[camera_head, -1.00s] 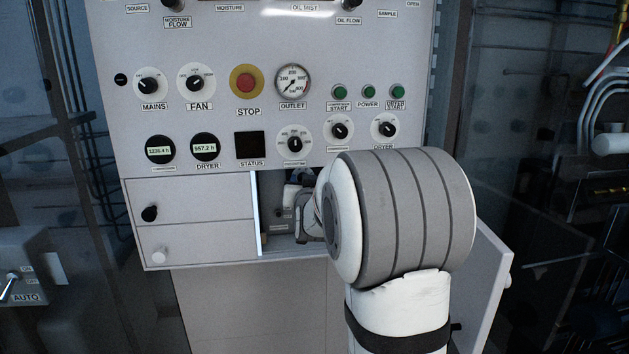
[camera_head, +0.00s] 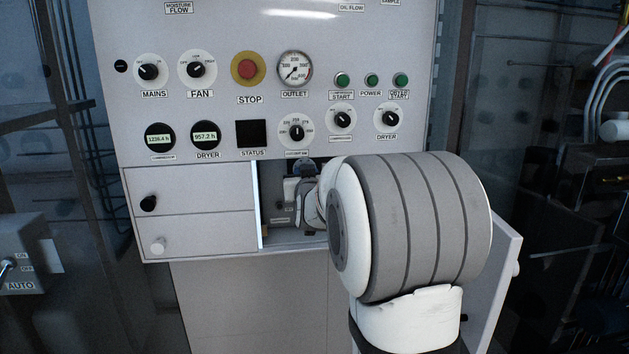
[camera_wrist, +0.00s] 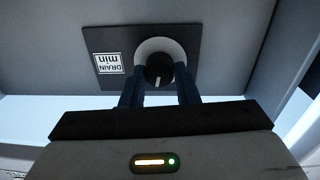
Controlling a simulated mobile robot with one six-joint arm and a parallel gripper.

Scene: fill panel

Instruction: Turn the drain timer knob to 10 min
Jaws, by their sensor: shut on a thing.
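The drain timer knob (camera_wrist: 158,75) is black with a pale pointer line and sits on a light round dial. A label reading "DRAIN min" (camera_wrist: 109,63) is beside it, upside down in the wrist view. My gripper (camera_wrist: 160,82) is shut on the knob, with one dark blue finger on each side of it. The dial's marks are too small to read, so the setting cannot be told. In the head view my gripper (camera_head: 303,190) is inside the open compartment (camera_head: 277,240), partly hidden by my arm, and the knob does not show there.
Above the compartment, the panel (camera_head: 220,120) carries several knobs, a red STOP button (camera_head: 248,68) and an outlet gauge (camera_head: 294,69). An open door (camera_head: 495,265) stands at the right, beside my arm. Closed drawers (camera_head: 195,212) lie to the left.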

